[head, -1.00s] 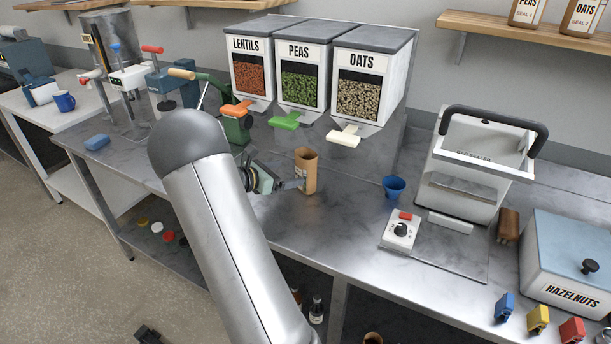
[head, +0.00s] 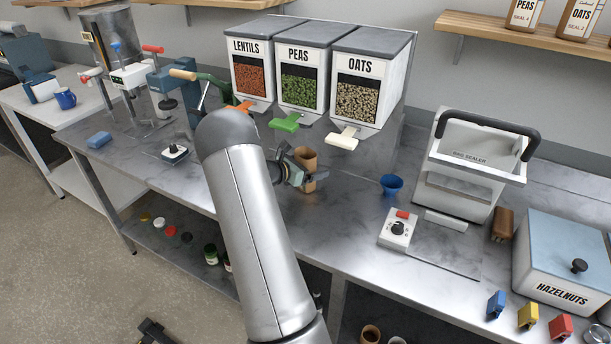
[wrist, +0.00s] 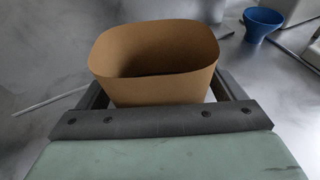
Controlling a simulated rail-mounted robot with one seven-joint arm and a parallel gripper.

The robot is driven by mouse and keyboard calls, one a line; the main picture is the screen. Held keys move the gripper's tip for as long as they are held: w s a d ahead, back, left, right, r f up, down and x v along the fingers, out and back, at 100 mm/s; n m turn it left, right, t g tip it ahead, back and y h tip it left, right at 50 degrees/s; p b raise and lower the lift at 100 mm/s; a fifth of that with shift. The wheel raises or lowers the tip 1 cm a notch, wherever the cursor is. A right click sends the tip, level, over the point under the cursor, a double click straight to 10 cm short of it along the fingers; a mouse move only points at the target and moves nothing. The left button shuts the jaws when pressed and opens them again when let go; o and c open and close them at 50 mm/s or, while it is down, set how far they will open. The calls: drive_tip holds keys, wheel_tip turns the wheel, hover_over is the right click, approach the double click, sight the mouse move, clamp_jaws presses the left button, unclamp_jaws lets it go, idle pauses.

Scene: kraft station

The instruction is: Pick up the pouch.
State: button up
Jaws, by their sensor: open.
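My gripper (head: 308,180) is at the pouch's lower part in the head view. In the wrist view my gripper's (wrist: 165,95) fingers reach along the left and right sides of the pouch, open. The fingertips are hidden behind the pouch, so contact cannot be told.
Dispensers of lentils, peas and oats (head: 366,75) stand behind the pouch, with a white lever (head: 342,138) jutting out. A blue funnel (head: 391,185) and a switch box (head: 398,229) are to the right, before the bag sealer (head: 470,165). Bench between pouch and funnel is clear.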

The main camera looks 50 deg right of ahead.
drive_tip(key=c, duration=1.3)
drive_tip(key=shift+r, duration=0.1)
